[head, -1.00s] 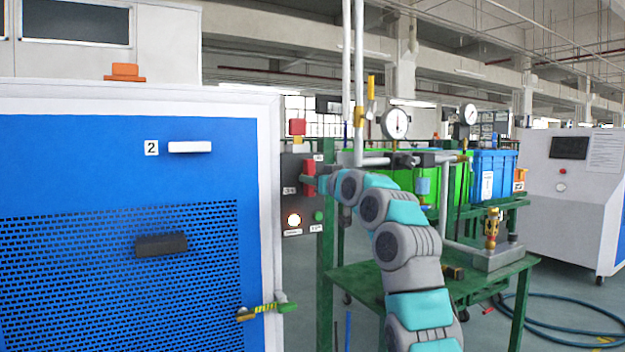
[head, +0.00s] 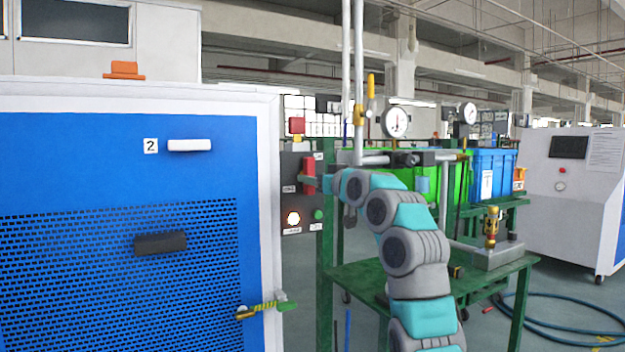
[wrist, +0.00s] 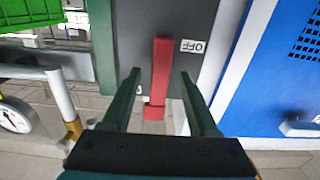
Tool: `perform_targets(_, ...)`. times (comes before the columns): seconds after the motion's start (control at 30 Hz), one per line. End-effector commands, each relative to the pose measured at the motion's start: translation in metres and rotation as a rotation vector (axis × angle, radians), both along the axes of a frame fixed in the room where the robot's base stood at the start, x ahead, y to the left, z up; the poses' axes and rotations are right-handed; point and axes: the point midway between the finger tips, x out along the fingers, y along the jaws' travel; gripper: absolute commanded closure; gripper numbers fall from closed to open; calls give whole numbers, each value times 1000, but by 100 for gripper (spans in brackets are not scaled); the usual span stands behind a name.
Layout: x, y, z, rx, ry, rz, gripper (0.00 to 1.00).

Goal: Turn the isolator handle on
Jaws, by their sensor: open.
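The red isolator handle (head: 309,176) is a long upright bar on a dark grey control panel (head: 289,166). In the wrist view the handle (wrist: 161,72) stands along the picture's vertical, beside an upside-down OFF label (wrist: 193,46). My gripper (wrist: 159,76) is open, with one dark green finger on each side of the handle. Gaps show between the handle and both fingers. In the head view my gripper (head: 306,180) is at the handle's height, partly overlapping it. Exact fingertip depth is hard to tell.
A lit round lamp (head: 293,218) and a green button (head: 319,214) sit low on the panel. The blue cabinet (head: 90,160) stands left. Pipes with a gauge (head: 396,123) and a green table (head: 375,275) are close on the right.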

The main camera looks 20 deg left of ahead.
Motion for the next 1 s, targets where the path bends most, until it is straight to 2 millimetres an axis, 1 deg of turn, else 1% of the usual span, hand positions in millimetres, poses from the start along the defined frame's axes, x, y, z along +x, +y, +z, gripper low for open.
perform_targets(0.23, -19, -22, 2, 3, -8, -2, 40)
perform_targets(0.33, -25, -32, -4, 0, -3, -4, 40)
perform_targets(0.4, -30, -38, -3, 0, -4, -5, 40)
perform_targets(0.63, -38, -44, 0, 1, -2, -1, 40)
perform_targets(1.0, -39, -45, 1, 1, -2, -1, 40)
